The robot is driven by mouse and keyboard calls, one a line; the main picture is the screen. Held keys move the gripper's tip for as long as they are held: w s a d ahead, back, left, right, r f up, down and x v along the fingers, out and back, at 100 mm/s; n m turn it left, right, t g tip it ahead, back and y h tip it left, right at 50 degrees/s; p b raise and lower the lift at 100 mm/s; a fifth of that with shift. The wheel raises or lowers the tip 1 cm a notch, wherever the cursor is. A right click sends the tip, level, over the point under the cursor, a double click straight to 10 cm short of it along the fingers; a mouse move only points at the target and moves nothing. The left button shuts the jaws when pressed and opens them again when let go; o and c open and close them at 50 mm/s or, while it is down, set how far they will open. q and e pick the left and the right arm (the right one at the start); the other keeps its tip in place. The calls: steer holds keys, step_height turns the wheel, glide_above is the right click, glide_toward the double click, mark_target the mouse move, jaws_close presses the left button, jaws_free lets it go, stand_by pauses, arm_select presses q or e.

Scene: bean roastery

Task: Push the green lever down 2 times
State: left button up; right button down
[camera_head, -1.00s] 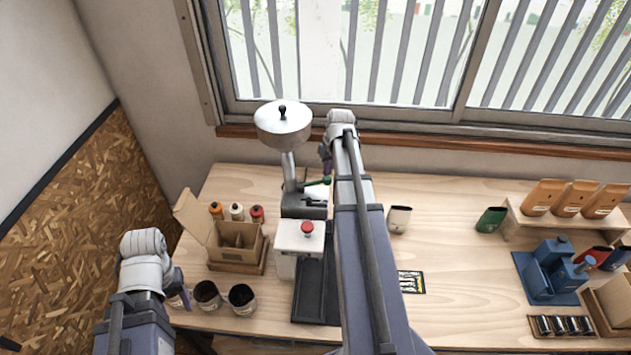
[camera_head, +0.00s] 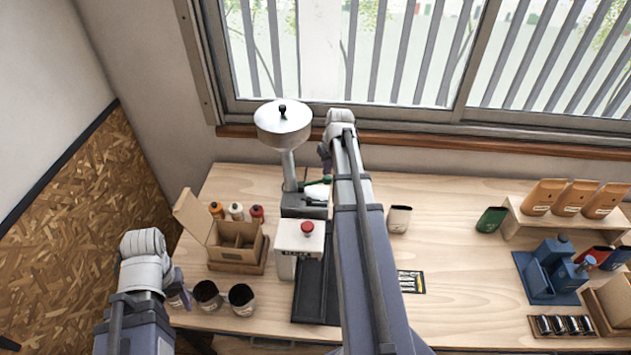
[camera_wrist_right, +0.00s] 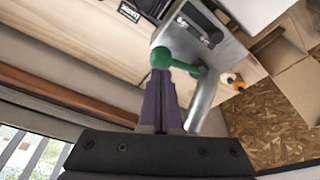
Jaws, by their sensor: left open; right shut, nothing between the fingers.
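The green lever (camera_wrist_right: 182,63) has a round knob and a short arm joined to the grey machine, seen in the right wrist view. In the head view only a little of its green (camera_head: 327,178) shows beside my right gripper (camera_head: 326,168), on the right side of the machine (camera_head: 290,170) with the silver hopper. My right gripper is shut and empty; its purple fingertips (camera_wrist_right: 160,78) are right at the knob, and I cannot tell if they touch it. My left gripper (camera_head: 182,290) is open and empty near the dark cups, partly hidden by its own wrist.
A box with a red button (camera_head: 307,228) stands in front of the machine beside a black tray (camera_head: 310,300). An open cardboard box (camera_head: 238,245), several bottles and dark cups (camera_head: 207,294) are to the left. My right forearm covers the table's middle.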

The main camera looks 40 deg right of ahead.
mark_target(327, 177)
steer(key=shift+f, duration=0.2)
steer(key=shift+f+b, duration=1.8)
steer(key=shift+b, duration=0.1)
steer(key=shift+r, duration=0.1)
step_height(327, 177, up, 6)
steer(key=p, duration=0.6)
steer(key=shift+s, duration=0.15)
stand_by(1.3)
